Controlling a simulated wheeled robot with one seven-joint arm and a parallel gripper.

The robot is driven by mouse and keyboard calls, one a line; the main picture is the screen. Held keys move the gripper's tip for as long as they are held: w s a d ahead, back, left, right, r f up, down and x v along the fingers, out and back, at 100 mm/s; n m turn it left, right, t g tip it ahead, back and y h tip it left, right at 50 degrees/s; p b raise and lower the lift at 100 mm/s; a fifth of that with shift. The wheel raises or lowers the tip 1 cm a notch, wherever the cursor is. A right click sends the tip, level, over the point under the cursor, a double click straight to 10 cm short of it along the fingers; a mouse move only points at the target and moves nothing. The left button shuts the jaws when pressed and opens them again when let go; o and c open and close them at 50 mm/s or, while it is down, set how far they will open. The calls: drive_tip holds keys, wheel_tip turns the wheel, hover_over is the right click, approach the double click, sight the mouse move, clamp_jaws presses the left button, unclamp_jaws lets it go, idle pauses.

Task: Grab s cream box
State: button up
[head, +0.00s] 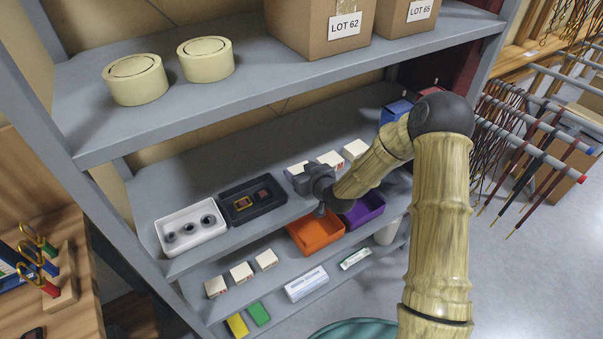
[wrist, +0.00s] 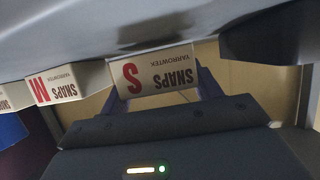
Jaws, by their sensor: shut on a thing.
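The S cream box (wrist: 155,75) shows in the wrist view with a red S and the words SNAPS YARROWTEK, upside down. My gripper (wrist: 160,88) has a finger on each side of it and is shut on it. In the head view my gripper (head: 302,182) is at the middle shelf, in front of the leftmost cream box (head: 297,167), and hides part of it. I cannot tell whether the box touches the shelf.
The M cream box (wrist: 55,84) and another cream box (head: 355,149) stand beside it. The upper shelf (head: 270,80) overhangs.

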sight(301, 170)
wheel_tip(301, 170, up, 9)
drive_tip(key=shift+s+r+b, duration=0.1)
drive_tip(key=shift+r+b, duration=0.05)
drive_tip(key=shift+b, duration=0.45)
idle(0.4)
